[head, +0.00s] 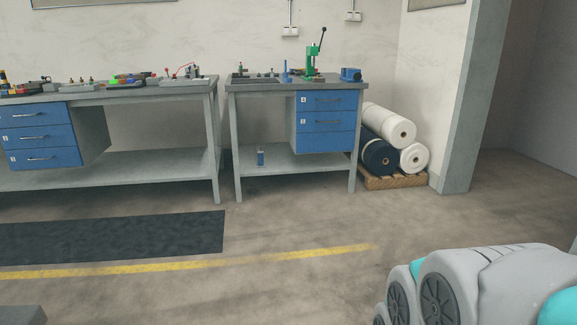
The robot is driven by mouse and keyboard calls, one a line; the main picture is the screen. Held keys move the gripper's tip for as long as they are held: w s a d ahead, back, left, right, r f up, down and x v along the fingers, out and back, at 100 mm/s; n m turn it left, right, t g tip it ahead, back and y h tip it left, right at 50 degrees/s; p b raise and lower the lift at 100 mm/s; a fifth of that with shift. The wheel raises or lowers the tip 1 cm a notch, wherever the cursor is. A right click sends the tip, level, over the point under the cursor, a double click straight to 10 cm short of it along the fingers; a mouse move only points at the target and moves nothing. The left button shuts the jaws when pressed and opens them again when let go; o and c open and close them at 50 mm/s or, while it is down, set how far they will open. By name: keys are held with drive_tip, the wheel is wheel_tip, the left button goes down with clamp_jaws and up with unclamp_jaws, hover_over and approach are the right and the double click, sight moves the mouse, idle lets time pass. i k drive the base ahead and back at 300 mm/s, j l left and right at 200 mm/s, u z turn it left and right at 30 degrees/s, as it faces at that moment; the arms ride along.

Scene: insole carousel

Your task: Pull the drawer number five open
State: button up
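The right workbench has a blue drawer unit with three drawers, all shut and flush. The top drawer (328,101) has a small white label that looks like a 4. The middle drawer (326,122) has a label too small to read surely, perhaps a 5. On the bottom drawer (325,142) I can make out no label. Each has a horizontal bar handle. My grey and teal arm shows at the lower right, far from the drawers. My gripper is not in view.
The left workbench (150,93) has another blue three-drawer unit (40,136), shut. Fabric rolls (388,124) lie on a wooden pallet (398,181) right of the right bench. A dark mat (110,236) lies before the left bench. Floor before the right bench is clear.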

sight(320, 115)
drive_tip(key=i+l+z, duration=0.1)
drive_tip(key=i+z, duration=0.2)
drive_tip(key=i, duration=0.8)
drive_tip(key=i+j+z, duration=0.25)
drive_tip(key=i, duration=0.8)
drive_tip(key=i+l, duration=0.05)
drive_tip(key=l, duration=0.05)
